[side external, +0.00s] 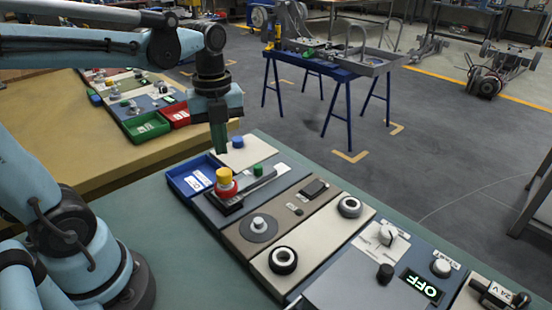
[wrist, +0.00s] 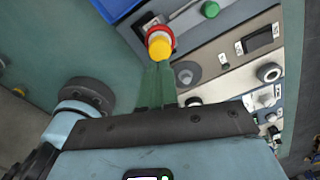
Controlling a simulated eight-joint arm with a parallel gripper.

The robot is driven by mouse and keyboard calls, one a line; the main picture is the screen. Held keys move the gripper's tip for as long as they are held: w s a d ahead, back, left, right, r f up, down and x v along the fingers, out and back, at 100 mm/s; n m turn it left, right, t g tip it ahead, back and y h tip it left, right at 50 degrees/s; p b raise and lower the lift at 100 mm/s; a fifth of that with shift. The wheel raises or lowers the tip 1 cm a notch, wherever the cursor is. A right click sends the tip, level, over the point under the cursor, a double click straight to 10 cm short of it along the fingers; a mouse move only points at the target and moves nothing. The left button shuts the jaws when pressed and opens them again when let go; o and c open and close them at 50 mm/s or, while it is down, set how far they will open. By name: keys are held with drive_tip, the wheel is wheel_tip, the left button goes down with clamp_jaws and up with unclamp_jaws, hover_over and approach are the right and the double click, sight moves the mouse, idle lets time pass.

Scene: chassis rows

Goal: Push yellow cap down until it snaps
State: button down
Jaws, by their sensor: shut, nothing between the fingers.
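The yellow cap (side external: 223,175) sits upright on a red round base (side external: 226,189) on a dark panel. In the wrist view the yellow cap (wrist: 159,48) shows with the red base (wrist: 151,31) partly behind it. My gripper (side external: 221,152) points down with its dark green fingers together, holding nothing. In the side view a small gap shows between the fingertips and the cap. In the wrist view my gripper (wrist: 160,66) has its tips right at the cap's lower edge in the picture. I cannot tell whether the cap is snapped down.
A blue tray (side external: 176,181) lies left of the cap and a green button (side external: 258,169) to its right. A blue button (side external: 238,142) is behind. Knobs, sockets and a display reading OFF (side external: 421,287) stand on panels toward the front right. Bare green bench top lies at front left.

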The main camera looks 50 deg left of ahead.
sight(224, 172)
drive_tip(key=shift+f, duration=2.1)
drive_tip(key=shift+f, duration=0.25)
wheel_tip(224, 172, up, 9)
idle(0.5)
drive_tip(key=d+f+n+t, duration=0.2)
drive_tip(key=f+n+t, duration=0.1)
drive_tip(key=n, duration=0.8)
drive_tip(key=d+f+n+t, duration=0.2)
drive_tip(key=f+n+t, duration=0.1)
drive_tip(key=n, duration=0.8)
drive_tip(key=shift+d+f+t, duration=0.2)
drive_tip(key=shift+d+t, duration=0.05)
drive_tip(key=shift+t, duration=0.35)
